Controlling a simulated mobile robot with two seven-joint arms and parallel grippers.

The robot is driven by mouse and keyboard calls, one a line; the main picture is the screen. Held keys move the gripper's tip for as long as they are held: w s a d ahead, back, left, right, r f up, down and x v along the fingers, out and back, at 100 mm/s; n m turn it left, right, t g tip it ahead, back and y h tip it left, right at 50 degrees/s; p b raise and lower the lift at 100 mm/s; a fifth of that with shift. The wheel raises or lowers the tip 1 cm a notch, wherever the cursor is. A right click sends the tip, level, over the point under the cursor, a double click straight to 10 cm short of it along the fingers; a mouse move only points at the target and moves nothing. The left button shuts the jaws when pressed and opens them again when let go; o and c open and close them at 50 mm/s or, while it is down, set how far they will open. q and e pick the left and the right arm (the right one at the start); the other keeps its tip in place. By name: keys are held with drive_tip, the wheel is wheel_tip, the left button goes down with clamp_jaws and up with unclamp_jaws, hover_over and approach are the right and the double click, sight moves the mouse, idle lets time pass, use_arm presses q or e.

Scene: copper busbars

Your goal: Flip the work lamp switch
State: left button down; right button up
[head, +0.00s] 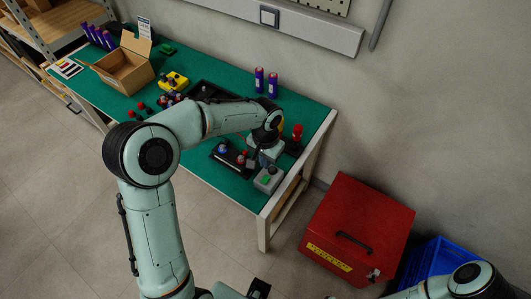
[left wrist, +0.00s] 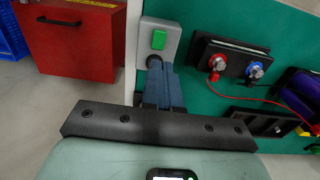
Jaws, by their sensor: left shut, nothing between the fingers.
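A small grey switch box (head: 268,181) with a green rocker stands at the bench's front right corner. In the left wrist view the box (left wrist: 147,37) shows its green rocker (left wrist: 159,40), with a dark round part just below it. My left gripper (head: 254,163) is right beside the box. In the left wrist view my left gripper's fingers (left wrist: 158,72) are shut and empty, their tips just below the green rocker, near the dark round part. I cannot tell whether they touch it. My right gripper is out of view.
A black terminal block (head: 230,155) with red and blue knobs lies beside the box. A red lever device (head: 297,138) stands behind. A red cabinet (head: 360,228) and blue crate (head: 424,263) are on the floor right. A wall plate (head: 269,16) is above the bench.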

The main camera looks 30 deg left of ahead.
sight(266, 177)
use_arm(q)
wheel_tip(266, 177, down, 7)
drive_tip(key=shift+f, duration=0.1)
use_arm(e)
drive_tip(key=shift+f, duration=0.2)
